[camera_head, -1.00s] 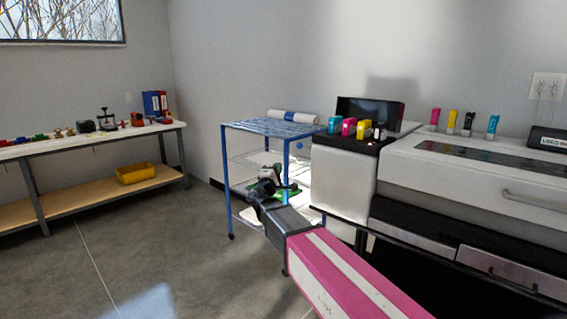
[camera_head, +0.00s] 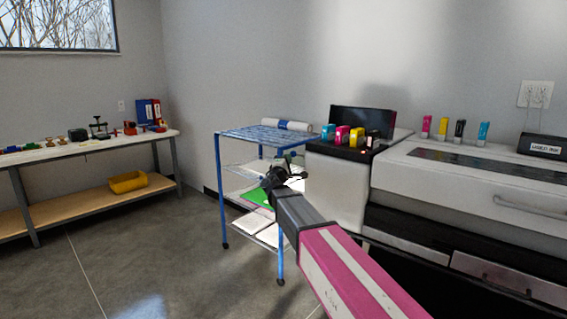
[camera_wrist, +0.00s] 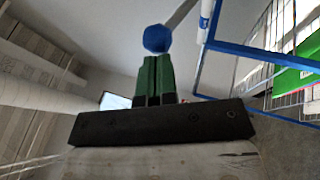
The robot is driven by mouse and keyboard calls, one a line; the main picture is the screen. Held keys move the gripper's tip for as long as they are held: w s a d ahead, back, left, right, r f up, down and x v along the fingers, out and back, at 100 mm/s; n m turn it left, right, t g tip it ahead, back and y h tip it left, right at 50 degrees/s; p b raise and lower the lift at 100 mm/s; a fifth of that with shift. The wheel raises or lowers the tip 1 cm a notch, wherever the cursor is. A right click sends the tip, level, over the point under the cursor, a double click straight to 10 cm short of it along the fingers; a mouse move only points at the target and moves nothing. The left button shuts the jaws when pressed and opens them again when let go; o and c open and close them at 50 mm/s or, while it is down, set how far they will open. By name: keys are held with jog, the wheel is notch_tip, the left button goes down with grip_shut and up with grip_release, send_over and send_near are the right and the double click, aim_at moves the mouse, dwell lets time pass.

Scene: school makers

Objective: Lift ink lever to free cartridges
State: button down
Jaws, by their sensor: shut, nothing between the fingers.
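The ink lever shows in the wrist view as a blue ball knob (camera_wrist: 157,39) on a grey rod. My gripper (camera_wrist: 154,62) has green fingers pressed together and empty, with their tips just below the knob in the picture. I cannot tell whether they touch it. In the head view my gripper (camera_head: 290,160) is beside the printer's left side, and the knob is not clearly visible there. Cyan (camera_head: 328,132), magenta (camera_head: 342,135), yellow (camera_head: 356,137) and black (camera_head: 372,140) cartridges sit in a row on the printer's left end (camera_head: 338,190).
A blue-framed wire rack (camera_head: 222,190) stands directly behind and left of my gripper, with a roll (camera_head: 287,125) on top. More cartridges (camera_head: 443,127) stand on the wide printer (camera_head: 450,185). A workbench (camera_head: 90,147) is at the left. Open floor lies between.

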jog(key=shift+r, duration=0.15)
jog(key=r+m+g, duration=0.1)
jog(key=r+g, duration=0.1)
jog(key=w+d+r+g+y, duration=0.1)
jog(key=r+g, duration=0.1)
jog(key=w+r+m+g, duration=0.1)
jog(key=r+g, duration=0.1)
jog(key=shift+w+d+m+y, duration=0.1)
jog(key=shift+d+m+y, duration=0.2)
jog(key=shift+w+d+r+g+y, duration=0.3)
jog(key=shift+r+g, duration=0.15)
jog(key=shift+g, duration=0.15)
jog(key=shift+a, duration=0.1)
